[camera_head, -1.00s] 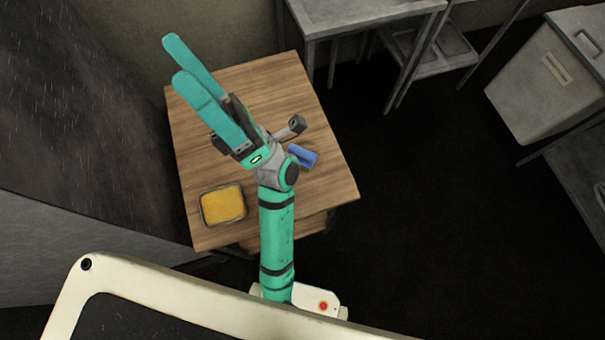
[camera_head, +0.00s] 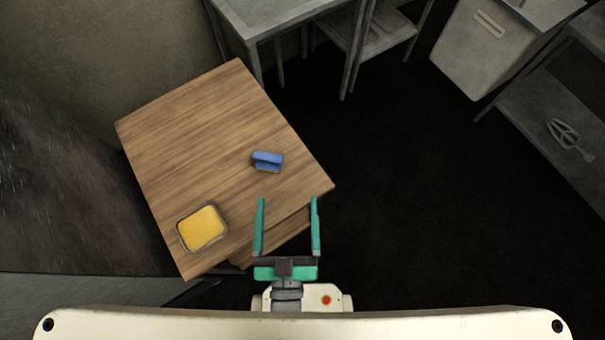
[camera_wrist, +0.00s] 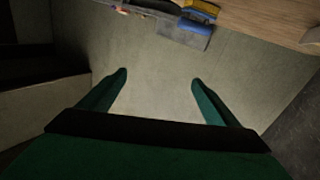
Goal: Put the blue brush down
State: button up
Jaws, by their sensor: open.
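The blue brush (camera_head: 267,160) lies on the wooden table (camera_head: 200,120), right of the table's middle, with nothing holding it. My gripper (camera_head: 288,200) is open and empty. In the head view its two green fingers lie over the table's near right edge, apart from the brush and nearer my body. In the wrist view my gripper (camera_wrist: 159,78) also shows wide open with nothing between the fingers.
A metal-rimmed tray with yellow contents (camera_head: 202,228) sits at the table's near left corner. A grey metal table (camera_head: 285,15) stands behind. A grey bin (camera_head: 485,45) and a shelf with a whisk-like tool (camera_head: 570,138) stand right. The dark floor between is clear.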

jog(key=s+d+f+m+g, duration=0.1)
jog(key=s+d+f+g, duration=0.2)
jog(key=s+f, duration=0.2)
jog(key=shift+s+d+f, duration=0.25)
jog(key=shift+s, duration=0.5)
